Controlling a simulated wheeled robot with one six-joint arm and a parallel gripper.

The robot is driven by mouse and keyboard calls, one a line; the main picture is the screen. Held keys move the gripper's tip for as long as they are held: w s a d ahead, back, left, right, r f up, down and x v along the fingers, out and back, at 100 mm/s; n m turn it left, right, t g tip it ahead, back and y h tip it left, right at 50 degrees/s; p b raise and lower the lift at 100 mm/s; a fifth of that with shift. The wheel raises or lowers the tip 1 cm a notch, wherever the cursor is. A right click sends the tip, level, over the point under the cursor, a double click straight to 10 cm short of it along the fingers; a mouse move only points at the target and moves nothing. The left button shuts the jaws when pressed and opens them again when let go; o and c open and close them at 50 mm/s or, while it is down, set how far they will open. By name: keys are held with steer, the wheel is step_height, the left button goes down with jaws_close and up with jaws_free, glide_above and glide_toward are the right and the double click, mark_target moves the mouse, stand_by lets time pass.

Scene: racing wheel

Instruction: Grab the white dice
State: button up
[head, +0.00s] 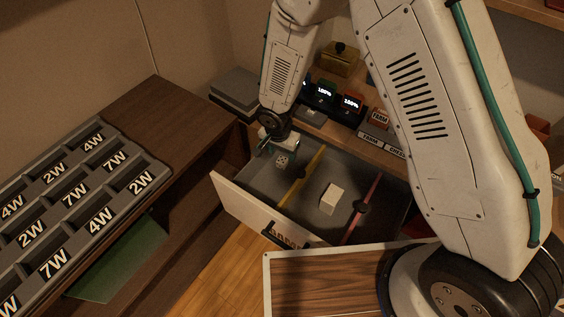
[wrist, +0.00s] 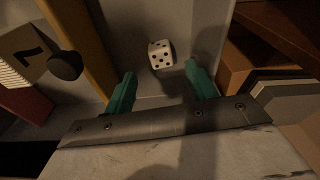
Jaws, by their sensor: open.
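The white die (head: 282,160) with dark pips lies on the grey floor of the open drawer (head: 232,201), in its left compartment. In the wrist view the die (wrist: 161,54) sits just beyond my gripper (wrist: 161,84), roughly midway between the two green fingers. The fingers are open with nothing between them. In the head view my gripper (head: 268,148) is low over the drawer's left compartment, beside the die, and is partly hidden by my wrist.
A yellow divider (head: 303,177) and a red divider (head: 361,208) split the drawer. A white block (head: 331,198) lies in the middle compartment. A grey panel (head: 75,185) with labelled slots stands at left. Small display boxes (head: 338,100) stand behind the drawer.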

mark_target(282, 160)
steer(key=f, duration=0.4)
steer(key=shift+w+d+f, duration=0.1)
steer(key=shift+w+f, duration=0.25)
steer(key=shift+f, duration=0.05)
steer(key=c, duration=1.1)
steer(key=shift+o, duration=0.2)
